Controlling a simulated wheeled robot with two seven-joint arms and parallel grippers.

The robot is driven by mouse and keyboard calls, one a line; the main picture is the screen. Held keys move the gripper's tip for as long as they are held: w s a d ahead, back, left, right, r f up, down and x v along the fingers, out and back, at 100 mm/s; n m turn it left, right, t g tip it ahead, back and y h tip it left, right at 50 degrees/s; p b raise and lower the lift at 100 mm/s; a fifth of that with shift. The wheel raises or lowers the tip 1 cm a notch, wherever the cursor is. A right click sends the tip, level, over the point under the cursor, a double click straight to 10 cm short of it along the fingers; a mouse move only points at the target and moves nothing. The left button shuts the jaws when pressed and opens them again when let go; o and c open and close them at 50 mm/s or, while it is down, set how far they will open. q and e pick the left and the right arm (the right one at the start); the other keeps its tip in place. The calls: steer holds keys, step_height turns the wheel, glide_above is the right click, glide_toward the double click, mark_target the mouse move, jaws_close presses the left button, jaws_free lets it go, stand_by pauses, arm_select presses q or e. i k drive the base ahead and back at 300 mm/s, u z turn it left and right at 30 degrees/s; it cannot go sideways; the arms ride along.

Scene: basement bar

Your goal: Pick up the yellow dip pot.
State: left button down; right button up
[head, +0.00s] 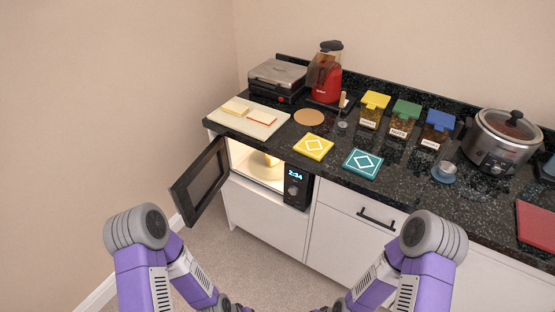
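The microwave door (201,181) stands open to the left. Both my arms are bent low in front of the cabinets, well short of the microwave. Their far ends run off the bottom edge, so neither gripper's fingers show.
The black counter (395,185) holds a yellow tile (314,147), a teal tile (363,164), lidded jars (404,120), a blue-grey pot (444,173), a slow cooker (502,140) and a board with bread (248,122). The floor before the cabinets is clear.

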mark_target(272, 161)
steer(key=u, duration=0.25)
steer(key=i, duration=0.25)
steer(key=u, duration=0.8)
steer(key=i, duration=1.2)
steer(key=z, duration=0.4)
